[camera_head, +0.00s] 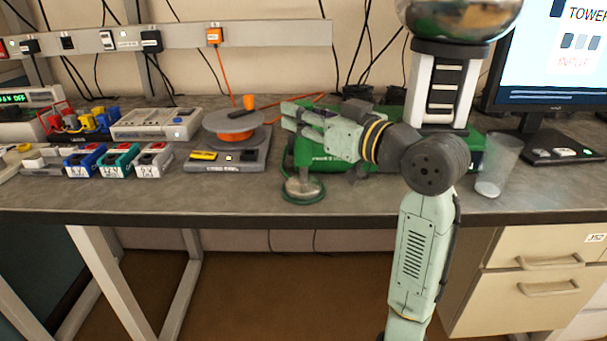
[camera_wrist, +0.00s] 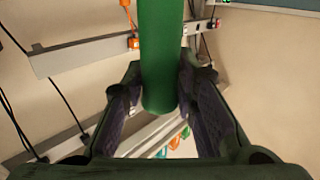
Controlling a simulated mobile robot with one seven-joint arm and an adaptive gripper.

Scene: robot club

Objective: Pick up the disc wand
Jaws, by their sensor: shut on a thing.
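My gripper (camera_head: 290,117) reaches left over the desk. In the wrist view a green cylinder (camera_wrist: 160,55) stands between my two jaws (camera_wrist: 158,108), which are shut on it; one end shows and the other runs out of the frame. It looks like the handle of the disc wand. I cannot tell whether the disc touches the desk.
A grey turntable device (camera_head: 228,160) stands left of the wand. A green base box with a white column and metal dome (camera_head: 460,18) stands behind my arm. A clear cup (camera_head: 497,165) and a monitor (camera_head: 555,60) are right. Several small coloured boxes (camera_head: 118,160) are left.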

